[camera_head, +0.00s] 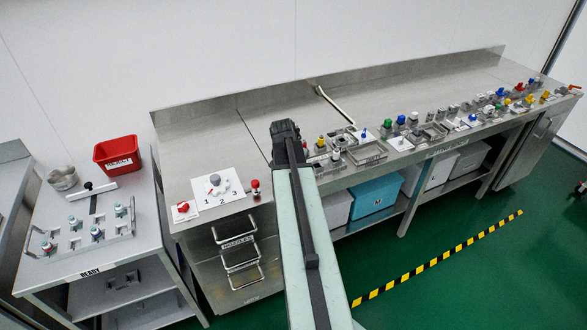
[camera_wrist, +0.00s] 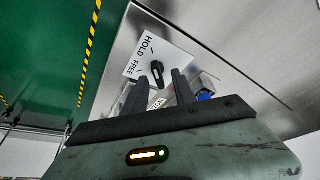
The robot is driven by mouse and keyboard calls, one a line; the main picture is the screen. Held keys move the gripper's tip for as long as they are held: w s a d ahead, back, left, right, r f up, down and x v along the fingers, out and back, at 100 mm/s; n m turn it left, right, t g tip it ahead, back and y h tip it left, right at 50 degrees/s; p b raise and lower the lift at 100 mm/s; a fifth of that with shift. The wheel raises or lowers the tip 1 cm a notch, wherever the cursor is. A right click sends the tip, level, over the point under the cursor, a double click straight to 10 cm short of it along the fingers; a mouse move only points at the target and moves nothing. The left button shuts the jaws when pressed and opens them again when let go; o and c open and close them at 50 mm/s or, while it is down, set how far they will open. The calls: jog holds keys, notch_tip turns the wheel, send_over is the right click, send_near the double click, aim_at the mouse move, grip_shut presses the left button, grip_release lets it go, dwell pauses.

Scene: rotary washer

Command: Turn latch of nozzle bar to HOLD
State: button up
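A white plate (camera_wrist: 142,50) lettered HOLD and FREE shows in the wrist view. A black latch handle (camera_wrist: 157,74) sits at its edge near the fingertips. I cannot tell for sure which word the handle points at. My gripper (camera_wrist: 160,79) is open, its two dark fingers spread apart. In the picture the handle lies between the fingertips; whether they touch it is not clear. In the head view my gripper (camera_head: 285,130) is over the front part of the long steel bench, and I cannot make out the HOLD/FREE plate there.
Behind the right finger is a blue part (camera_wrist: 205,97). Several coloured knobs and fixtures line the steel bench (camera_head: 230,125) to the right. A plate marked 1, 2, 3 (camera_head: 203,202) lies left of my arm. A red REJECT bin (camera_head: 118,153) stands on the left table. The bench's rear is mostly clear.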

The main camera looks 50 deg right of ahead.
jog(key=p+v, duration=0.5)
jog(key=v, duration=0.2)
jog(key=shift+p, duration=0.35)
jog(key=shift+a, duration=0.15)
jog(key=w+a+n+t+y, duration=0.1)
jog(key=w+a+n, duration=0.3)
jog(key=a, duration=0.9)
jog(key=w+a+n, duration=0.1)
jog(key=w+a, duration=0.6)
jog(key=a, duration=0.5)
jog(key=s+a+f+n+g+y, duration=0.1)
jog(key=s+a+n, duration=0.3)
jog(key=a, duration=0.5)
jog(key=s+a+n+g+y, duration=0.1)
jog(key=s+a+n+y, duration=0.1)
jog(key=a, duration=0.7)
jog(key=s+n, duration=0.1)
jog(key=n, duration=0.1)
jog(key=shift+s+a+f+n+g, duration=0.3)
jog(key=shift+s+a+f, duration=0.1)
